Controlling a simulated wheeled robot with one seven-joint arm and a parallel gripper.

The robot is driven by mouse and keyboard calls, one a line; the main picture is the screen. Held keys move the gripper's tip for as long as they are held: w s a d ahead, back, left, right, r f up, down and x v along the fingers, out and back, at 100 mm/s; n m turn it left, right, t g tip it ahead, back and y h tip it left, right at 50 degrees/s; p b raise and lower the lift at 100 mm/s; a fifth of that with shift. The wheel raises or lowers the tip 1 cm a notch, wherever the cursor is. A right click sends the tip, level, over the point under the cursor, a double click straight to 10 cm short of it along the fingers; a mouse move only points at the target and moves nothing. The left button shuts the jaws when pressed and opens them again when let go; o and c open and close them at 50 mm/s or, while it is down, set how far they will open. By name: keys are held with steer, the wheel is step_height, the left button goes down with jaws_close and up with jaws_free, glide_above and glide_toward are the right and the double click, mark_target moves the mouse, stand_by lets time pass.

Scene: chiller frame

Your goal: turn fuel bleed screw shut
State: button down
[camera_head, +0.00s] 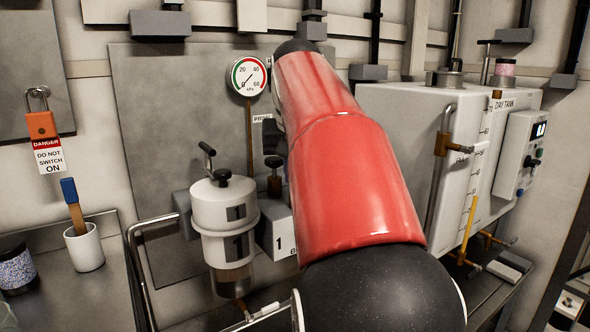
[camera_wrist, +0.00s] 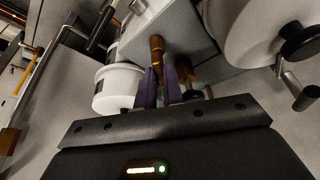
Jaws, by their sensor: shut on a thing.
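In the wrist view my gripper (camera_wrist: 161,86) has its two purple fingers close together, shut on a brass-coloured screw (camera_wrist: 157,48) that shows just beyond the fingertips. I take this for the fuel bleed screw; no label on it is readable. The screw stands at a grey block (camera_wrist: 190,28). The head view shows part of the block, marked 1 (camera_head: 277,240), but my red arm hides the gripper and the held screw there. A separate brass stem with a black knob (camera_wrist: 192,94) is just right of the fingers; a similar black-topped one shows in the head view (camera_head: 273,175).
A white canister marked 1 (camera_head: 224,215) stands left of my arm, with a lever (camera_head: 208,150) above it. White canisters flank the fingers in the wrist view, left (camera_wrist: 117,88) and right (camera_wrist: 262,30). A pressure gauge (camera_head: 248,76) is above. The day tank (camera_head: 455,140) is right.

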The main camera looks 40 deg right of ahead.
steer(key=m+g, duration=0.1)
steer(key=m, duration=0.2)
steer(key=m+g+h, duration=0.1)
steer(key=m, duration=0.2)
steer(key=shift+w+a+h, duration=0.2)
steer(key=shift+h, duration=0.1)
steer(key=m+g, duration=0.1)
steer(key=m, duration=0.2)
steer(key=m+g, duration=0.1)
steer(key=m, duration=0.2)
steer(key=shift+w, duration=0.2)
steer(key=c, duration=1.5)
jaws_free()
